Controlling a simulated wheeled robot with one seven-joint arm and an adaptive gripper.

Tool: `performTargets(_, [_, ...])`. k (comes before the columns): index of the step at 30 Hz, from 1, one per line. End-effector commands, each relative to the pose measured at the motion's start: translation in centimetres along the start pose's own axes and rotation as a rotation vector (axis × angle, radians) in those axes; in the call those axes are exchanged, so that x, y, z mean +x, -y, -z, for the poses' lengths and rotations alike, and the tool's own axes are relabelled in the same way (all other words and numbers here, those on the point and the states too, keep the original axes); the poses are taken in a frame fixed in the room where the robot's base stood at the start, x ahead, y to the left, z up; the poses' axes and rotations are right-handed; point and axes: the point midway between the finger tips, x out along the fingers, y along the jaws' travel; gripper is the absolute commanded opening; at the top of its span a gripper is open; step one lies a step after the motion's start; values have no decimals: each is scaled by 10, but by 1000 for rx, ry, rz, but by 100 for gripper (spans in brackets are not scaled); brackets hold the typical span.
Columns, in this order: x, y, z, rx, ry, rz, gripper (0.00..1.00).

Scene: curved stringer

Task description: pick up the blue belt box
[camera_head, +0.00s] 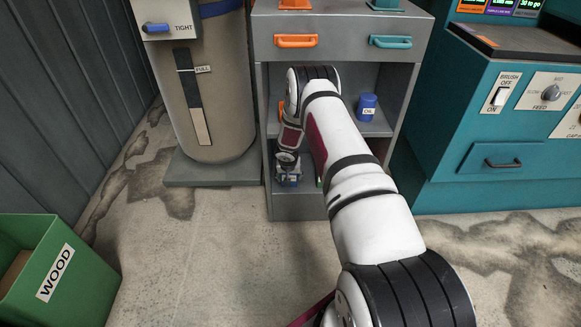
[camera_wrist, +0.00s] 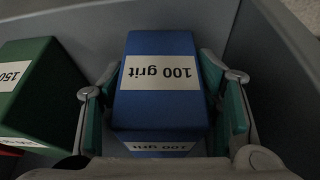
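The blue belt box (camera_wrist: 158,108) has white "100 grit" labels, upside down in the wrist view. My gripper (camera_wrist: 165,110) is around it, one finger on each side. The fingers look open, with a narrow gap at the left pad and a gap at the right pad. In the head view my gripper (camera_head: 288,170) reaches down into the lower part of the grey cabinet (camera_head: 294,206), and my arm and gripper mostly hide the box there.
A green box (camera_wrist: 32,85) labelled "150" sits left of the blue box, with a red edge (camera_wrist: 12,151) below it. The cabinet wall (camera_wrist: 285,65) is close on the right. A blue oil can (camera_head: 367,104) stands on the shelf above. A green WOOD bin (camera_head: 85,285) is at left.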

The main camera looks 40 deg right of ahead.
Motion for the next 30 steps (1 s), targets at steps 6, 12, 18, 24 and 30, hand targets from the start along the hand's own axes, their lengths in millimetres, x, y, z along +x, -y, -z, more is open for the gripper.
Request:
performTargets(6, [0, 0, 1, 0, -1, 0, 12])
performTargets(12, [0, 0, 1, 0, -1, 0, 12])
performTargets(18, [0, 1, 1, 0, -1, 0, 12])
performTargets(24, [-1, 4, 1, -2, -1, 1, 12])
performTargets(30, [-2, 6, 2, -2, -1, 1, 12])
